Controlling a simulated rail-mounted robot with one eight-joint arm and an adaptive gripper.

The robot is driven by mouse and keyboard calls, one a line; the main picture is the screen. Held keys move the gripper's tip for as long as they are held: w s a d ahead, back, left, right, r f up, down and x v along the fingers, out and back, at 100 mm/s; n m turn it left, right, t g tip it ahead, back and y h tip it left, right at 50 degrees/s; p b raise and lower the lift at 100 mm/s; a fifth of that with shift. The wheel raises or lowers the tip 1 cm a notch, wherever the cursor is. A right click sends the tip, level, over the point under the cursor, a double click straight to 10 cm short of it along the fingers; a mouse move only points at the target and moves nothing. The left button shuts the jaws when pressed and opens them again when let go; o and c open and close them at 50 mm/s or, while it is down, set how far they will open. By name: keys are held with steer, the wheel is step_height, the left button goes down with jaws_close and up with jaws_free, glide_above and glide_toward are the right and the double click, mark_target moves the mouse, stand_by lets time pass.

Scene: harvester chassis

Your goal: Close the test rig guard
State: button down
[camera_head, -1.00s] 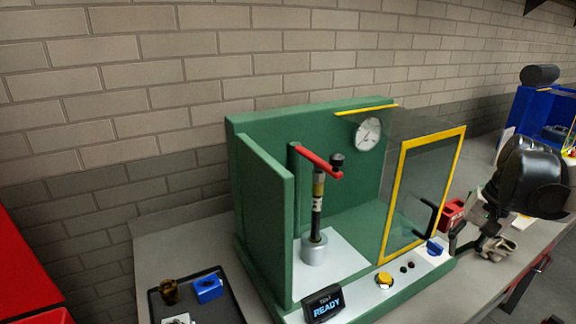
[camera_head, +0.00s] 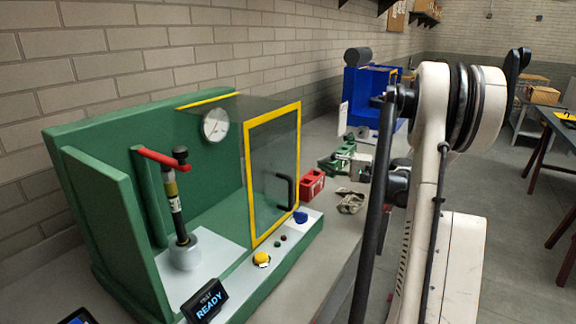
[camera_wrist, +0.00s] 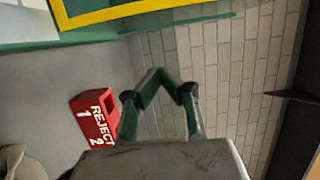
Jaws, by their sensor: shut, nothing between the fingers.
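The test rig (camera_head: 100,140) is a green housing at the left of the head view. Its guard (camera_head: 272,118) is a clear panel in a yellow frame, with a black handle (camera_head: 292,193) near its lower right. The guard stands at the right part of the front, and the left part is open. A corner of the yellow frame (camera_wrist: 110,12) crosses the top of the wrist view. My gripper (camera_head: 335,163) is beyond the right end of the rig, apart from the handle. In the wrist view its green fingers (camera_wrist: 163,82) are shut and empty.
A red reject box (camera_head: 312,184) stands on the bench right of the rig; it shows in the wrist view (camera_wrist: 95,117). Tan gloves (camera_head: 350,203) lie nearby. A blue machine (camera_head: 365,95) stands behind. The rig's display (camera_head: 207,302) reads READY. My arm covers the right bench edge.

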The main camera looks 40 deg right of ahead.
steer(key=w+a, duration=0.7)
steer(key=a, duration=0.2)
steer(key=shift+p, duration=0.4)
